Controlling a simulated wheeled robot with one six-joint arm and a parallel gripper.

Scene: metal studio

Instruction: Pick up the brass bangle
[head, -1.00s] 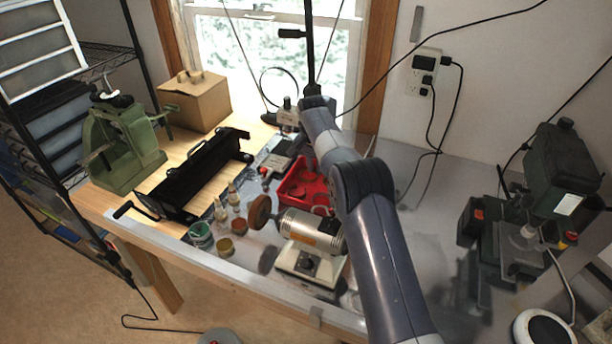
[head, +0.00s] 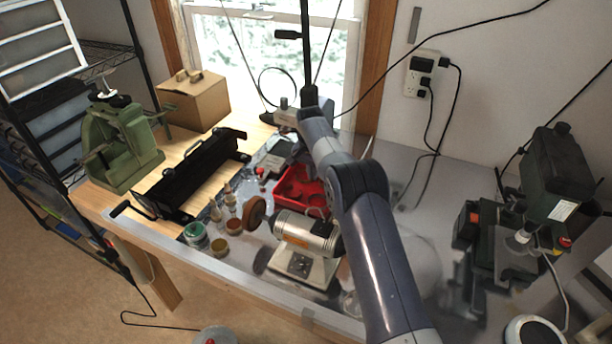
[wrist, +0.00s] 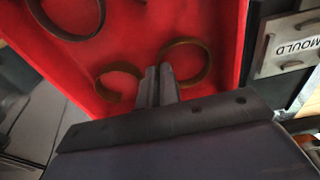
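In the wrist view a red tray (wrist: 215,20) holds several ring-shaped bangles. A yellowish-brown, brass-looking bangle (wrist: 207,65) lies just right of my fingers. A second, browner bangle (wrist: 103,87) lies just left of them, and a larger dark bangle (wrist: 101,18) is at the upper left. My gripper (wrist: 158,68) points down into the tray with its two fingers close together. The tips are at the near rim of the right bangle; I cannot tell whether that rim is between them. In the head view the red tray (head: 290,185) is partly behind my arm, and my gripper is not clearly visible.
A bench grinder (head: 305,235) stands in front of the tray. Small jars (head: 195,235) and bottles are to its left. A black metal folder (head: 190,180), a green press (head: 120,150) and a cardboard box (head: 195,98) are further left. A block marked "MOULD" (wrist: 290,45) borders the tray.

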